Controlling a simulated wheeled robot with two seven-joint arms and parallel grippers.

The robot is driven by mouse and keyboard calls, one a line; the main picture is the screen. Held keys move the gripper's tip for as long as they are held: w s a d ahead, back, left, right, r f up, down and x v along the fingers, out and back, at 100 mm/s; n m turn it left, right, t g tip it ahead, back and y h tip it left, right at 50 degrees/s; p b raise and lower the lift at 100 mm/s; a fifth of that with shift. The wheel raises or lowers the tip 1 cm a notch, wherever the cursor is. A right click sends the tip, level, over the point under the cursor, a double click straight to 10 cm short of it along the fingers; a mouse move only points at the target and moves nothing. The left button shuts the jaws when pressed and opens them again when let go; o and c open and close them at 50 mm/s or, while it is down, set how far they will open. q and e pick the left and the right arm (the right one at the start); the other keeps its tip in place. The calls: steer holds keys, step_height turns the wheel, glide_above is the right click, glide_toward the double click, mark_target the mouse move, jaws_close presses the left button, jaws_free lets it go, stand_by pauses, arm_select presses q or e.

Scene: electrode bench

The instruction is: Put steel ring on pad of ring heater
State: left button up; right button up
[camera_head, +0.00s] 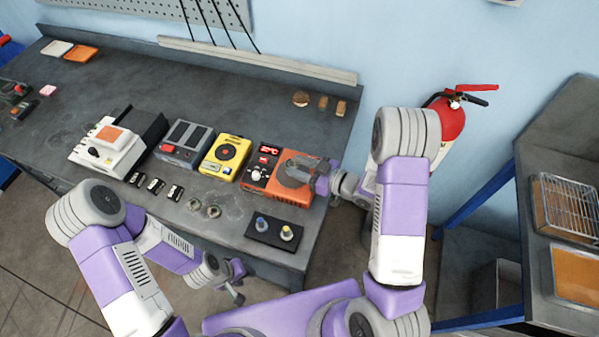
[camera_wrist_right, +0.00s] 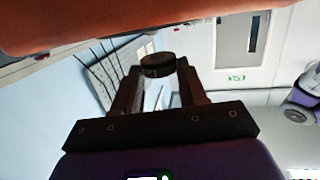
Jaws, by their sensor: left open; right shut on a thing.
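My right gripper (camera_wrist_right: 156,85) is shut on a dark steel ring (camera_wrist_right: 158,65), which shows between its fingertips in the right wrist view. In the head view my right gripper (camera_head: 313,178) is at the right side of the orange unit, which appears to be the ring heater (camera_head: 262,175). Its dark round pad (camera_head: 294,174) is partly covered by the gripper. I cannot tell whether the ring touches the pad. Two more rings (camera_head: 193,204) (camera_head: 213,211) lie on the bench. My left gripper (camera_head: 237,284) is open and empty in front of the bench edge.
Left of the heater stand a yellow unit (camera_head: 224,157), a grey unit (camera_head: 184,143) and a white unit (camera_head: 108,146). Small discs and blocks (camera_head: 323,102) sit at the back right. The bench's back middle is clear.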

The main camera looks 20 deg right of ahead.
step_height(320, 180, down, 3)
stand_by(0.3)
steer(key=o, duration=1.1)
steer(key=v, duration=1.2)
steer(key=shift+f, duration=0.1)
